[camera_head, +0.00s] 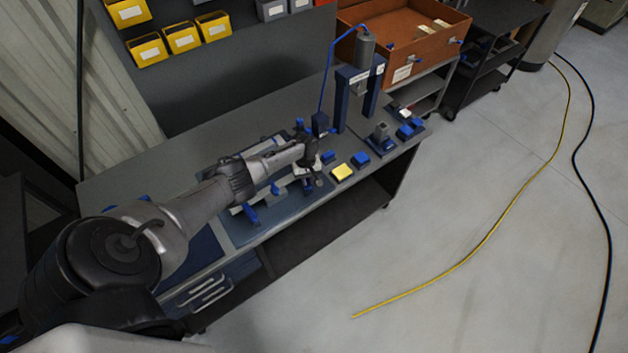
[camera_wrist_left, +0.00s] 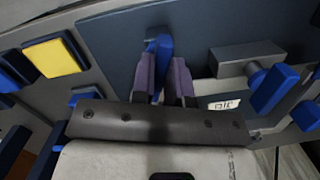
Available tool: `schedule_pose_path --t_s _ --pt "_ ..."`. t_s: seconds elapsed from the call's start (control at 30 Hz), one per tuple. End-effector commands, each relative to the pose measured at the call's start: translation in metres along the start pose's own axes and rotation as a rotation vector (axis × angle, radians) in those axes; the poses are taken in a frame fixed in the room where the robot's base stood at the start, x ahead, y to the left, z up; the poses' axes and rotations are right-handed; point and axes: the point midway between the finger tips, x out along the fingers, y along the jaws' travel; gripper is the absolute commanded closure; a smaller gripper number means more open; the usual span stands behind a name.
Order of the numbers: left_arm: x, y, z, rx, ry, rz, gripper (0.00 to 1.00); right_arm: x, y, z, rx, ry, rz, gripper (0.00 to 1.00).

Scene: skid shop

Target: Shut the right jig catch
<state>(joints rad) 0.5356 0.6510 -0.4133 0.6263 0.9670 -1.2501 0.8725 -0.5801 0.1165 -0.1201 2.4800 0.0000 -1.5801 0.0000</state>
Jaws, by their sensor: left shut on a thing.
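My left gripper (camera_head: 312,179) reaches over the workbench to the right end of the jig on the dark blue mat (camera_head: 242,232). In the left wrist view its two purple-grey fingers (camera_wrist_left: 164,85) are shut on a blue catch handle (camera_wrist_left: 160,52), which I take to be the right jig catch. The foot of the handle is hidden by the fingers and wrist. Another blue catch (camera_wrist_left: 272,88) stands to the right in that view, beside a grey block and a white label (camera_wrist_left: 223,105). Blue jig parts (camera_head: 251,213) also show left of the gripper. My right gripper is out of view.
A yellow block (camera_wrist_left: 54,57) lies close to the gripper; it also shows in the head view (camera_head: 342,172). Small blue blocks (camera_head: 360,159) and a dark press frame (camera_head: 341,98) stand further right. The bench's left back is clear.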

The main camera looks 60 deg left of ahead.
Motion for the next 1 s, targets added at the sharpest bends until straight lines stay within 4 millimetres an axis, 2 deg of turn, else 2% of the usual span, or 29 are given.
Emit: schedule_pose_path --t_s 0.5,0.93,0.97,1.0 --pt "-0.002 -0.001 0.001 -0.345 -0.002 0.052 1.00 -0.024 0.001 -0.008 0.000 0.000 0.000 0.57" --pt "0.000 -0.001 0.000 -0.395 0.000 0.060 0.99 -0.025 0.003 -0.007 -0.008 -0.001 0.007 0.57" --pt "0.000 -0.001 0.000 -0.395 0.000 0.060 0.82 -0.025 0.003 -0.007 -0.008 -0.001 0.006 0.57" --pt "0.000 -0.001 0.000 -0.394 0.000 0.060 0.78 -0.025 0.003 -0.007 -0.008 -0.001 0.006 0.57"
